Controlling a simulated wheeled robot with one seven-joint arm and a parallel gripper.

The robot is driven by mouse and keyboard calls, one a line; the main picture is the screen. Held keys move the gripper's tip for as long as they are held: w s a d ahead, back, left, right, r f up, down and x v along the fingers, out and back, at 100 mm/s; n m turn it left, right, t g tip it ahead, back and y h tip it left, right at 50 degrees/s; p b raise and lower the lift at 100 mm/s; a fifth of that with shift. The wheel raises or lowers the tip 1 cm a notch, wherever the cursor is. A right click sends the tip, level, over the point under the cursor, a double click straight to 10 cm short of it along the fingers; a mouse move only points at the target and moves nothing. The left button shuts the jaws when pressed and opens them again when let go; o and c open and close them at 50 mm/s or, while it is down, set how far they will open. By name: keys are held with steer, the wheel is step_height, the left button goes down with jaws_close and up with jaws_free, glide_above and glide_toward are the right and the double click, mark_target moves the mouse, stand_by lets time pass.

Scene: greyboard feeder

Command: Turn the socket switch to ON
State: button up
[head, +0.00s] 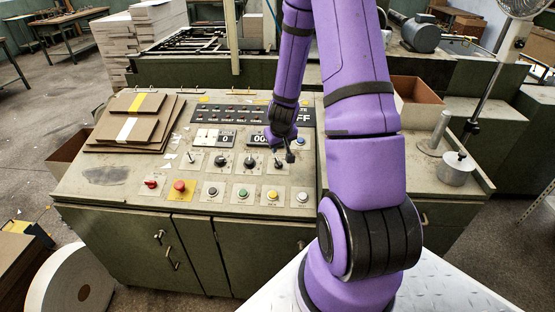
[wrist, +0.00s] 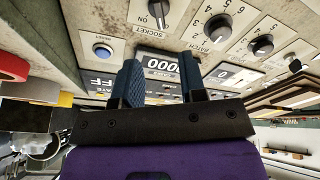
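The socket switch (wrist: 158,12) is a black rotary knob on a plate marked SOCKET and ON, at the top of the wrist view. The ON mark sits beside the knob; I cannot tell for sure where its pointer aims. In the head view the knob (head: 277,163) is in the right part of the knob row, just below my gripper. My gripper (wrist: 160,68) has two blue fingers standing apart with nothing held between them. It also shows in the head view (head: 285,152), above the panel, apart from the knob as far as I can see.
A batch knob (wrist: 218,28) and another dial (wrist: 262,45) are next to the switch. A blue button (wrist: 102,50) is on its other side. A counter display (wrist: 160,62) shows between my fingers. Stacked boards (head: 130,125) lie on the panel's left. Several push buttons line the front.

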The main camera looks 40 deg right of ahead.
mark_target(277, 159)
steer(key=shift+x, duration=5.15)
steer(key=shift+c, duration=0.2)
jaws_close()
